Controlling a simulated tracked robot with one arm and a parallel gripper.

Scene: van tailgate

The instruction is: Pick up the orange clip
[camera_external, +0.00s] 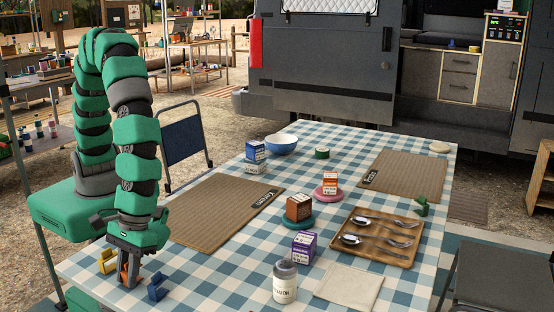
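The orange clip (124,274) stands near the front left corner of the checked table, partly hidden by my gripper. My gripper (130,274) points straight down with its dark fingers at the orange clip. The fingers seem to be around or against the clip, but I cannot tell whether they are shut on it. A yellow clip (107,262) is just to the left of the gripper. A blue clip (157,287) is just to its right.
The table (215,288) also holds a brown mat (220,208), a white jar (285,283), a purple box (304,247), and a wooden tray (379,259) of cutlery farther right. A blue folding chair (183,138) stands behind the table. Bare cloth lies right of the clips.

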